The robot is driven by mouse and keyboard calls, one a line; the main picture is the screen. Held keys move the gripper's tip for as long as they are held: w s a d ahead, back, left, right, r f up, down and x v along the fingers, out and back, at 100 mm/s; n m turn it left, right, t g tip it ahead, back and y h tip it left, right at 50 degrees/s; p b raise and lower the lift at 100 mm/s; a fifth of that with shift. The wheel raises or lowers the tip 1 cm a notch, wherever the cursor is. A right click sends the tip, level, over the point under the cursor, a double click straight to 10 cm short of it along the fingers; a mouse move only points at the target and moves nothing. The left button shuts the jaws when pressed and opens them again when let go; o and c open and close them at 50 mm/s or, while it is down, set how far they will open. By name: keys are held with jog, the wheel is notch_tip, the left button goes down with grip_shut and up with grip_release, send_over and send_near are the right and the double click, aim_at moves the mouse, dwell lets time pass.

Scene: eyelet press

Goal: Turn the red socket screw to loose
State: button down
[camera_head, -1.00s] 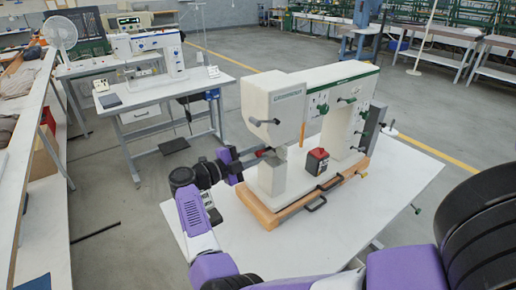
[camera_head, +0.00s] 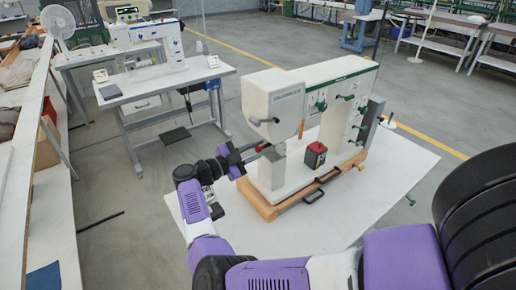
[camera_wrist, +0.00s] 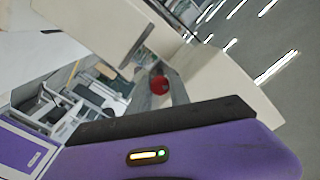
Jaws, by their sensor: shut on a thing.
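The pale eyelet press (camera_head: 330,95) stands on a wooden base (camera_head: 262,207) on a white table (camera_head: 345,215). The red socket screw (camera_head: 263,147) shows as a small red spot at the press's left end, below the overhanging head. My gripper (camera_head: 256,153) is there, shut on it; the fingertips are small and partly hidden. In the wrist view, the red screw's round end (camera_wrist: 159,84) sits against a grey part, just beyond the black edge of my purple gripper body. The screw's socket and turn angle are too small to read.
A red-topped dark box (camera_head: 315,155) is at the press's front. Green-knobbed levers (camera_head: 345,97) and a black handle (camera_head: 314,196) project from the press and base. The press head overhangs close to my gripper. A sewing machine (camera_head: 150,45) stands on another table behind left.

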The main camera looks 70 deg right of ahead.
aim_at(256, 150)
jog(key=shift+w, duration=0.1)
jog(key=c, duration=1.2)
grip_release()
jog(key=b+v, duration=0.2)
jog(key=v, duration=0.4)
jog(key=shift+w+a+f, duration=0.1)
jog(key=shift+a+f, duration=0.05)
jog(key=shift+a, duration=0.05)
jog(key=shift+w+a+b, duration=0.3)
jog(key=shift+a+b, duration=0.1)
jog(key=shift+a, duration=0.15)
